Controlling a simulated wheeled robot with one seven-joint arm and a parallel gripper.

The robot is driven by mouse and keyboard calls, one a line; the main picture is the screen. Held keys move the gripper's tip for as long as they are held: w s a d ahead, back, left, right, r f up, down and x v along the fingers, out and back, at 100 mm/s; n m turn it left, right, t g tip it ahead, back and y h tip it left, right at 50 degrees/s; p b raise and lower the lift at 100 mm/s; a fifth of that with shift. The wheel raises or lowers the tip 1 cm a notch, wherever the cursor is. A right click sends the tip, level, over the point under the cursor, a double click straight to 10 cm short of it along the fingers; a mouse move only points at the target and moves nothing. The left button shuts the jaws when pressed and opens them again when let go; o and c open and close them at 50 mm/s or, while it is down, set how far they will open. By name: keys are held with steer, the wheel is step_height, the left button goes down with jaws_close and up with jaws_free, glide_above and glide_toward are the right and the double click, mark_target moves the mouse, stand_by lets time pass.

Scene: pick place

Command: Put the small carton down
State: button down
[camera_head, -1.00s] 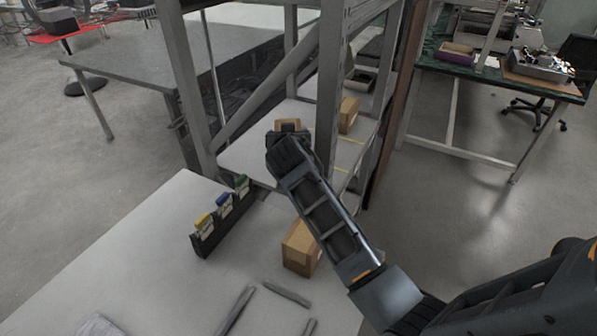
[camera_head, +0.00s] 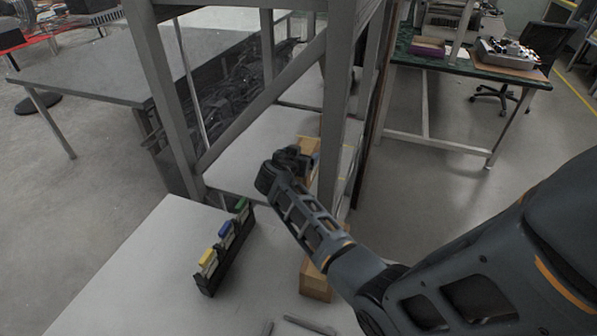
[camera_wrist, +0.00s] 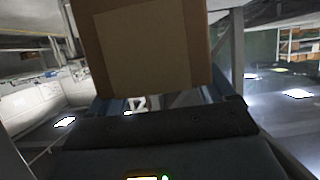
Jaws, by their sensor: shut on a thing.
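The small carton (camera_wrist: 150,45) is a brown box with a paler panel, large and close at the top of the wrist view. My gripper (camera_head: 292,158) is shut on it and is over the grey shelf board in the head view. Brown cardboard (camera_head: 309,145) shows just behind and beside the gripper there; I cannot tell whether it is the held carton or another box on the shelf. The fingertips are mostly hidden, and I cannot tell whether the carton touches the board.
The shelf board (camera_head: 240,150) has bare room left of my gripper, between metal posts (camera_head: 336,100). Below is a white table (camera_head: 150,270) with a black holder (camera_head: 228,255) of coloured items and another brown box (camera_head: 315,282) beside my arm.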

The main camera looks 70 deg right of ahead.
steer(key=shift+f+p, duration=0.3)
steer(key=shift+f, duration=2.3)
steer(key=shift+f, duration=0.15)
jaws_free()
steer(key=shift+a, duration=0.35)
steer(key=b+v, duration=0.2)
steer(key=v, duration=0.9)
steer(key=shift+r+b, duration=0.3)
steer(key=shift+r, duration=0.05)
steer(key=shift+s+a, duration=0.1)
